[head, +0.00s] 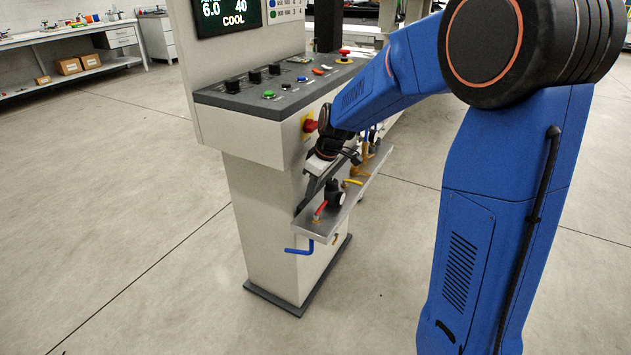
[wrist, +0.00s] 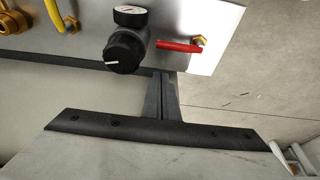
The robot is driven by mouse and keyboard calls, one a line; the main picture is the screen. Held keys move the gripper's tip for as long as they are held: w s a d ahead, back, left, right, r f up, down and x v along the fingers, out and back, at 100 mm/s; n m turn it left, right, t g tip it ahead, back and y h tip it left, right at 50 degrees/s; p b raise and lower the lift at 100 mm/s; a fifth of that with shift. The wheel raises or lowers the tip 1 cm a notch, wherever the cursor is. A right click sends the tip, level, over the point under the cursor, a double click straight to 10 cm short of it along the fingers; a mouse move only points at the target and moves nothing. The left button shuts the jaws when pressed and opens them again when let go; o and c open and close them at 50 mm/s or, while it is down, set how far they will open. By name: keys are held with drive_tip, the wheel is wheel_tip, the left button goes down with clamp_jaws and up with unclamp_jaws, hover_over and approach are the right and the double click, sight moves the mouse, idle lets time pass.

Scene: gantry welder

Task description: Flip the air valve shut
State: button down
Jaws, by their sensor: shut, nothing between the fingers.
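A red lever (wrist: 180,46) with a brass fitting (wrist: 200,41) lies on the metal shelf plate (wrist: 212,60), near its right end in the wrist view; the red lever (head: 320,211) also shows in the head view. A yellow lever (wrist: 54,15) sits further left on the plate. No label shows which lever is the air valve. My gripper (wrist: 162,74) is shut and empty, its fingertips at the plate's edge below the red lever and right of the black regulator knob. I cannot tell whether the fingertips touch the plate. In the head view my arm partly hides the shelf.
A black regulator knob (wrist: 124,52) with a gauge (wrist: 130,16) stands between the levers. A brass fitting (wrist: 12,20) is at far left. The console (head: 277,91) carries a red knob (head: 310,125) on its side. Open floor surrounds the pedestal.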

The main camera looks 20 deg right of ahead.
sight(321, 208)
drive_tip(key=x, duration=0.2)
drive_tip(key=shift+a+f, duration=0.1)
drive_tip(key=shift+f, duration=0.15)
drive_tip(key=shift+s+d+r, duration=0.4)
drive_tip(key=shift+s+d, duration=0.35)
drive_tip(key=shift+d, duration=0.1)
drive_tip(key=shift+s+d+r, duration=0.15)
drive_tip(key=shift+s+d, duration=0.45)
drive_tip(key=shift+s, duration=0.05)
